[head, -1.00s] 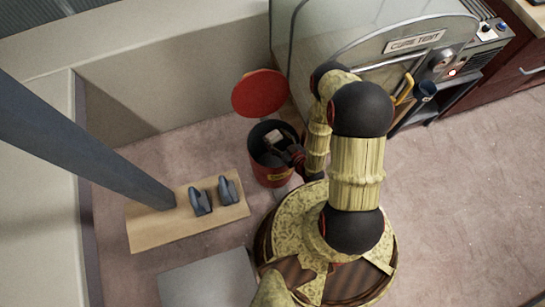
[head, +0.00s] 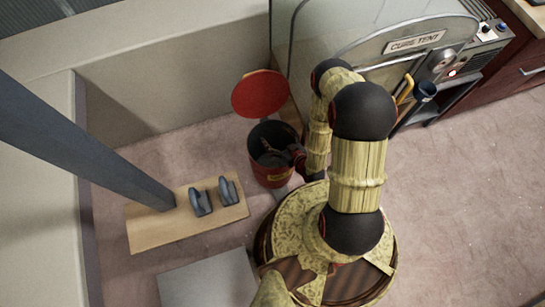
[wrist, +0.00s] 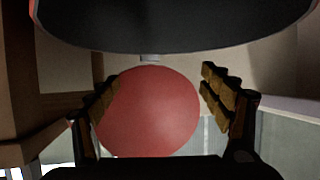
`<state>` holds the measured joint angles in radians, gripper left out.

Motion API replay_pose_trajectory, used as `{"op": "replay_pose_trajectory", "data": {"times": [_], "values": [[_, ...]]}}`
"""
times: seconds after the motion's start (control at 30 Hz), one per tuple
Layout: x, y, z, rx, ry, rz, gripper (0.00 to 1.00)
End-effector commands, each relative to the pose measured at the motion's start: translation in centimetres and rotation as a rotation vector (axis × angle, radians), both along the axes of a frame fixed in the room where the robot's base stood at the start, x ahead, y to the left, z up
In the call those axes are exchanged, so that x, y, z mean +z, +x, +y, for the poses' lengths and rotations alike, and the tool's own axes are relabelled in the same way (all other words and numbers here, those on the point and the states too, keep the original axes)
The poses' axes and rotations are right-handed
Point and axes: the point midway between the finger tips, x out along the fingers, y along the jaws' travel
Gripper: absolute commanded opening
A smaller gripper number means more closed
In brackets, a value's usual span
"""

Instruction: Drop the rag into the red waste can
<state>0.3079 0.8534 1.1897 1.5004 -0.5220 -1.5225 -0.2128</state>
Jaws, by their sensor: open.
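The red waste can (head: 272,180) stands on the floor left of my arm, its round red lid (head: 259,94) raised open behind it. My gripper (head: 272,150) is at the can's mouth, dark against the dark inside. In the wrist view my gripper (wrist: 160,88) has its fingers spread with nothing between them. The red lid (wrist: 150,115) shows beyond the fingers, and a dark curved surface with a red edge, probably the can (wrist: 180,25), fills the top. I cannot see the rag in either view; the can's inside is mostly dark and partly hidden by my gripper.
A wooden board (head: 165,232) with two grey clamp-like pieces (head: 214,196) lies left of the can, by a slanted grey post (head: 90,150). The cure tent (head: 400,45) stands close behind. Open floor (head: 450,210) lies to the right.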

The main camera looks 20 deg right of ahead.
Motion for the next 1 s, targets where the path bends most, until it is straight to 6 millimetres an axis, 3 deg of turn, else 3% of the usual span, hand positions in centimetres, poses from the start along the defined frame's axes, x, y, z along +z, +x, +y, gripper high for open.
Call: {"op": "replay_pose_trajectory", "data": {"times": [0.5,0.7,1.0], "values": [[7.0,0.1,0.0,0.001,-0.002,-0.001,0.8],[8.2,0.0,0.0,0.0,0.0,0.0,0.8],[8.5,0.0,0.0,0.0,0.0,0.0,0.8]]}}
